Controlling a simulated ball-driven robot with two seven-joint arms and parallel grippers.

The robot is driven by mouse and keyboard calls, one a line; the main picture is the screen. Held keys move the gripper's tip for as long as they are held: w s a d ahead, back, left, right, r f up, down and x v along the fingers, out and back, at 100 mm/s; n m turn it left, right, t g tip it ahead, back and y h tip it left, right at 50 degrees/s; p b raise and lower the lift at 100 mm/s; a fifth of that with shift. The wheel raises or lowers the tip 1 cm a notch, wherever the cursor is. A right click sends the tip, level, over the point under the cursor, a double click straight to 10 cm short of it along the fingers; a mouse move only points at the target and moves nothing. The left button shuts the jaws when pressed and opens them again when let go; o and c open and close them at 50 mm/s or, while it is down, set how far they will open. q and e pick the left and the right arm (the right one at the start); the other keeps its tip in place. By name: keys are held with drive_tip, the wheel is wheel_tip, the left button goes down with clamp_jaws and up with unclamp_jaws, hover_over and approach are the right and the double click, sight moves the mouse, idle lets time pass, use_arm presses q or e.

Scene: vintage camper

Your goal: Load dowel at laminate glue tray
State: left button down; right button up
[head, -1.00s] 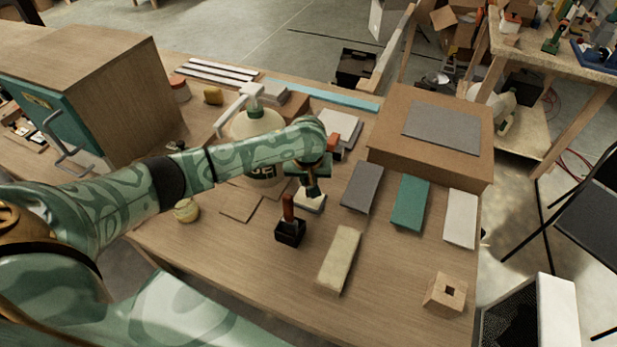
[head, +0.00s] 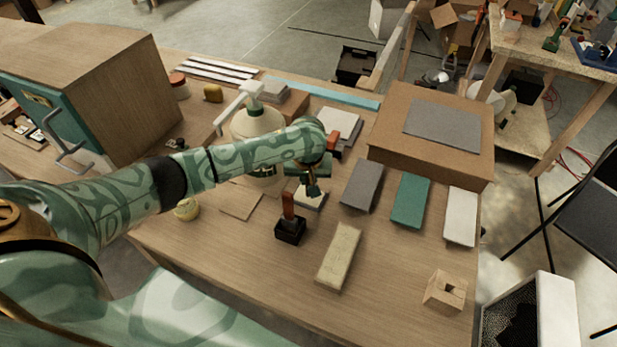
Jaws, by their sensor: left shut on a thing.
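My left gripper (head: 313,190) points down over the middle of the table, in front of the glue bottle. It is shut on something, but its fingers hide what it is. A small pale-topped tray or block (head: 308,203) lies just below and behind the fingertips; I cannot tell whether they touch it. Left of and in front of the gripper, a small black box (head: 290,231) stands on the table with a reddish-brown stick (head: 288,205) upright in it. I cannot tell whether this stick is the dowel. My right gripper is not in view.
A large pump bottle (head: 258,124) stands behind my arm. Grey (head: 362,187), green (head: 410,202) and white (head: 461,216) panels lie to the right. A cream block (head: 339,257) and a holed wooden block (head: 445,292) are in front. A cardboard box (head: 385,132) is behind. The front table is mostly clear.

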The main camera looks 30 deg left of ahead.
use_arm(q)
drive_tip(key=shift+s+f+p, duration=0.15)
drive_tip(key=shift+p, duration=0.4)
idle(1.5)
drive_tip(key=w+p+v, duration=0.1)
drive_tip(key=p+v, duration=0.6)
drive_tip(key=p, duration=0.2)
drive_tip(key=shift+w+a+r+p, duration=0.25)
drive_tip(key=shift+w+p, duration=0.1)
drive_tip(key=shift+w, duration=0.1)
idle(0.6)
